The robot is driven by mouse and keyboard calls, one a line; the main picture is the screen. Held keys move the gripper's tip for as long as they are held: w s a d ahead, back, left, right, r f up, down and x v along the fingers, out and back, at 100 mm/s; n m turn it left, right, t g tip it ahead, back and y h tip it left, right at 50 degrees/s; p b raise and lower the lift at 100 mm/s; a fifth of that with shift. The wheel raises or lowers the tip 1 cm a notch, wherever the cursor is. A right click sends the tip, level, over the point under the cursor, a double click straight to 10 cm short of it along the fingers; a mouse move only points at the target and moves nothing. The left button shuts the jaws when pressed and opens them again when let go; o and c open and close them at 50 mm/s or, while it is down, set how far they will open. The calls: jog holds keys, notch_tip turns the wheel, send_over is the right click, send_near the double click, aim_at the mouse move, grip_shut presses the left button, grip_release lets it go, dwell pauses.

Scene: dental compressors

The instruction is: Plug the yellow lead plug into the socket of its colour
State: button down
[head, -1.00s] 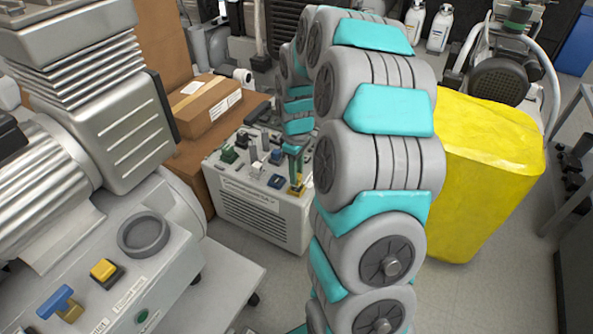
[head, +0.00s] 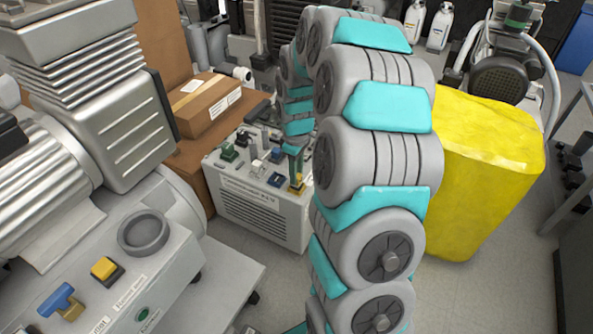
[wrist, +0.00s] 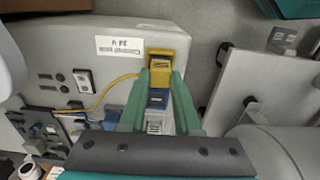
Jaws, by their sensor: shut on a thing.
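My gripper (wrist: 160,98) has green fingers, shut on the yellow lead plug (wrist: 160,76) at their tips in the wrist view. A yellow lead runs from it to the left. A yellow block with a dark face, seemingly the yellow socket (wrist: 172,55), sits right at the plug's far end. I cannot tell how far the plug is in it. A blue socket (wrist: 157,98) and a pale one show between the fingers. In the head view my gripper (head: 296,165) points down at the right edge of the white unit's top, over a yellow part (head: 298,187).
The white unit (head: 262,215) carries several green, blue and grey connectors. A cardboard box (head: 207,105) stands behind it. A large compressor (head: 110,150) fills the left, with yellow and blue controls. A yellow bin (head: 490,160) stands right of my arm. Floor is free in front.

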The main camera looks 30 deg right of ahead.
jog(key=shift+f, duration=0.6)
dwell(0.4)
jog(key=shift+c, duration=1.1)
grip_release()
jog(key=shift+r, duration=0.1)
jog(key=shift+r+p, duration=1.15)
jog(key=shift+r, duration=2.25)
